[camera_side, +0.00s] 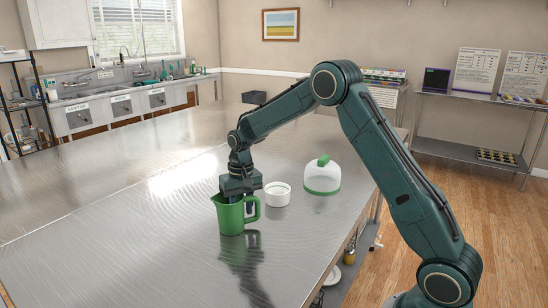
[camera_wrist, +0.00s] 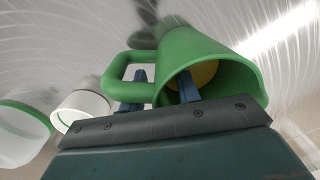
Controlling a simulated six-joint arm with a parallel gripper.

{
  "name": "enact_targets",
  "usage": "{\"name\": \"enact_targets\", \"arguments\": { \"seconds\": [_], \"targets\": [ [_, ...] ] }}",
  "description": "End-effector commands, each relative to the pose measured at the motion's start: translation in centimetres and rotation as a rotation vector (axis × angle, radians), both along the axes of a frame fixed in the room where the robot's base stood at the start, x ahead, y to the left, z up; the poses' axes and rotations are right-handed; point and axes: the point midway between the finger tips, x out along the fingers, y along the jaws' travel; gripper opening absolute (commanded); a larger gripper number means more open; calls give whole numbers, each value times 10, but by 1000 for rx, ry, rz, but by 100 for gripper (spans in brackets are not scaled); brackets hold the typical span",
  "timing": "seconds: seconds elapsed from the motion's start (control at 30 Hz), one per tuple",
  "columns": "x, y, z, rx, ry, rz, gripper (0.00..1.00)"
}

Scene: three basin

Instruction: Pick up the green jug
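The green jug (camera_side: 229,217) stands upright on the steel table, its handle to the right in the side view. My gripper (camera_side: 240,202) is right above its rim on the handle side, pointing down. In the wrist view the jug (camera_wrist: 215,58) has its open mouth toward me. My gripper (camera_wrist: 163,88) has two blue fingers astride the jug's wall: one inside the mouth, the other outside by the handle. The fingers are apart, with gaps showing beside the wall. Something yellow (camera_wrist: 205,72) shows inside the jug; I cannot tell what it is.
A small white tub (camera_side: 277,195) stands right of the jug, and a white dome with green trim (camera_side: 322,177) beyond it. The steel table (camera_side: 110,220) is clear to the left. Three labelled basins (camera_side: 120,106) are along the back wall. A dark box (camera_side: 254,97) sits at the table's far end.

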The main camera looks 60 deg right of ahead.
Motion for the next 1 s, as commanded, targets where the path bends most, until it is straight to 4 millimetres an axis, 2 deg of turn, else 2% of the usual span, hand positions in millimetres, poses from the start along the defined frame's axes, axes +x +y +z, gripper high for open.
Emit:
{"name": "enact_targets", "arguments": {
  "seconds": [0.03,0.17,0.2,1.0],
  "targets": [
    [0,0,0,0,0,0,26],
    [0,0,0,0,0,0,1],
    [0,0,0,0,0,0,0],
    [1,0,7,0,-2,0,0]
  ]
}}
